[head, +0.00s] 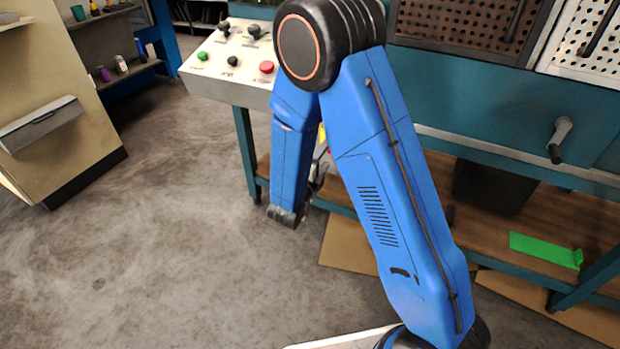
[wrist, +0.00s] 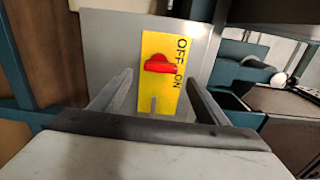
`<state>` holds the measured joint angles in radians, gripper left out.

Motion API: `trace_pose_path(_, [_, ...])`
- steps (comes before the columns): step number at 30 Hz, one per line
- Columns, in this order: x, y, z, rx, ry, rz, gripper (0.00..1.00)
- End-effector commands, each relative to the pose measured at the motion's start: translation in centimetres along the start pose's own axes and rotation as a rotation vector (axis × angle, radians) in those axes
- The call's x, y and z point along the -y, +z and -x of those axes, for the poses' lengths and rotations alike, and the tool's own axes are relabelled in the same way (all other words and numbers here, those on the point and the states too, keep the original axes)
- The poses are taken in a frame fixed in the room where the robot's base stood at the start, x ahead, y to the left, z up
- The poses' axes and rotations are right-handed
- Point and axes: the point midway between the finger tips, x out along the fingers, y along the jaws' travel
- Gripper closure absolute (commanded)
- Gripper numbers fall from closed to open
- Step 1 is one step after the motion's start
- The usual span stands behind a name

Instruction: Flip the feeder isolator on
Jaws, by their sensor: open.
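The feeder isolator has a red handle (wrist: 158,65) on a yellow plate (wrist: 150,88), marked OFF and ON along its right side in the wrist view. The handle lies roughly crosswise near the OFF end; its exact setting is hard to tell. The plate is on a grey panel (wrist: 110,35). My gripper (wrist: 160,74) is open, its two fingers to the left and right of the plate, with nothing held. The fingers look apart from the handle. In the head view my blue arm hides most of the isolator and gripper; only a bit of yellow and red shows.
A control box (head: 225,75) with several knobs and buttons stands behind the arm at left. A teal bench with a wooden lower shelf (head: 480,200) runs to the right, with a crank handle (head: 560,138) on its front. The floor (head: 150,250) at left is clear.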

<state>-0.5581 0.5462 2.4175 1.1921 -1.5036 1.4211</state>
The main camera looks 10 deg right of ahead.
Motion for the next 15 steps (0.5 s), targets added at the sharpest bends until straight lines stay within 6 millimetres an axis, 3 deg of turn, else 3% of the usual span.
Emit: trace_pose_path(15, [0.0,0.1,8.0,0.003,0.000,0.001,0.31])
